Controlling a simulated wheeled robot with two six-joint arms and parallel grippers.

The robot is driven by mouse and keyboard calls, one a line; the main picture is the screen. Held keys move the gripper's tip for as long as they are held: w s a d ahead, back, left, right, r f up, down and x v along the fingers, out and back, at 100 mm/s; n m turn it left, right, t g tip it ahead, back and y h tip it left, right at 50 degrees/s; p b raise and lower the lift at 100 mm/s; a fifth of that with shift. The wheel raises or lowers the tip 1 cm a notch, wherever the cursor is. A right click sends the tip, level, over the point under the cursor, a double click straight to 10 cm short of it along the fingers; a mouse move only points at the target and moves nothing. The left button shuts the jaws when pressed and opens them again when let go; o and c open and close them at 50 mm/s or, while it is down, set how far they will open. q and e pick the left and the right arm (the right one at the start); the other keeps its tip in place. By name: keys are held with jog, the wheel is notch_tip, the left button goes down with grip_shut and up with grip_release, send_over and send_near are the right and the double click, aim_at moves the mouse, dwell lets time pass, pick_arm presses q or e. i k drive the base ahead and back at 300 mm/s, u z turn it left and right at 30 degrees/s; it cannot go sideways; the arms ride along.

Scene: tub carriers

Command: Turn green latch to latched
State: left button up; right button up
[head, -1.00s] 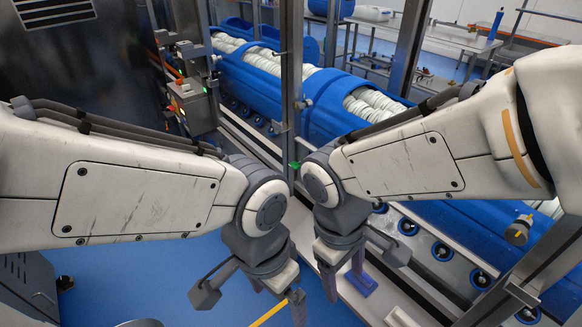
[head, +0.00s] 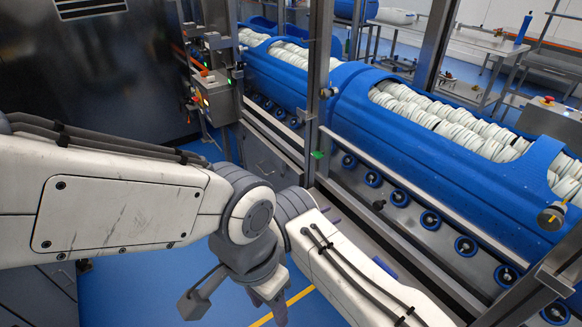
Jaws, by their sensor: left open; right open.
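A small green piece (head: 318,154), which looks like the green latch, sits low on the upright metal post beside the conveyor. It is too small to tell which way it is turned. My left gripper (head: 271,308) hangs at the lower middle, pointing down, open and empty; its fingertips are near the picture's bottom edge. My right arm crosses the lower middle, and its wrist lies close behind my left wrist.
Blue tubs (head: 440,150) full of white rolled items stand on a roller conveyor behind the post. A control box (head: 215,97) with lit buttons is at the left. A slanted metal rail (head: 545,270) is at the lower right. Blue floor (head: 140,295) is clear at lower left.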

aim_at(318, 155)
jog(key=u, duration=0.3)
jog(key=k, duration=0.35)
jog(key=u, duration=0.15)
jog(key=i, duration=1.15)
jog(key=z, duration=0.3)
